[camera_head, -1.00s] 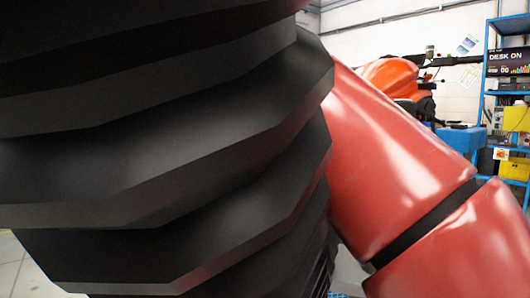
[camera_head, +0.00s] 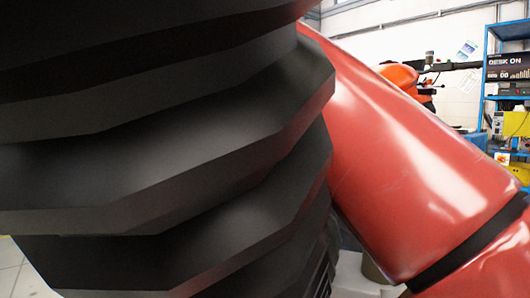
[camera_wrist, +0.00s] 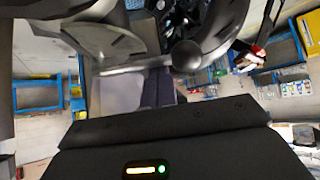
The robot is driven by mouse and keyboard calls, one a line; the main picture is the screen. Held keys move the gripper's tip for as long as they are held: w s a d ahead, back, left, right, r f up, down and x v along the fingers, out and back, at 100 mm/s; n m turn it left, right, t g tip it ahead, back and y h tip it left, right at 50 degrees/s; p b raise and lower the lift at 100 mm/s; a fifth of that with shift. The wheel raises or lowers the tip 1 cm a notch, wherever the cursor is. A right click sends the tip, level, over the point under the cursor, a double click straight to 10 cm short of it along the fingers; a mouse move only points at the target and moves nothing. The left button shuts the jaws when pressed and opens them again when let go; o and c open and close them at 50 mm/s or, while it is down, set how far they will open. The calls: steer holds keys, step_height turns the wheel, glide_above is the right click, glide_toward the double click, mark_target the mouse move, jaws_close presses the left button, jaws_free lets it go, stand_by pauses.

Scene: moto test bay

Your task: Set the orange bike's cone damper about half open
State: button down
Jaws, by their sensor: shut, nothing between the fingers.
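In the head view, an orange part (camera_head: 400,76), probably of the orange bike, shows past my red arm. Most of it is hidden. In the wrist view, my gripper (camera_wrist: 158,72) points away from the dark housing, its two dark fingers together and empty. Close beyond the fingertips are grey and black machine parts (camera_wrist: 110,42), with a light bar and a dark round knob (camera_wrist: 186,55). I cannot tell whether the fingers touch them. I cannot make out the cone damper in either view.
My black column and red arm block most of the head view. A blue shelf rack (camera_head: 490,75) with a display (camera_head: 508,66) and yellow boxes stands at the right. The wrist view shows a blue frame (camera_wrist: 38,94) at left and pale floor.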

mark_target(261, 170)
steer(key=shift+s+n+y, duration=0.75)
steer(key=shift+n+y, duration=0.15)
steer(key=shift+n, duration=0.25)
steer(key=shift+s+n+y, duration=0.75)
steer(key=shift+n+y, duration=0.15)
steer(key=shift+n, duration=0.25)
steer(key=shift+s+d, duration=0.15)
steer(key=shift+s, duration=0.3)
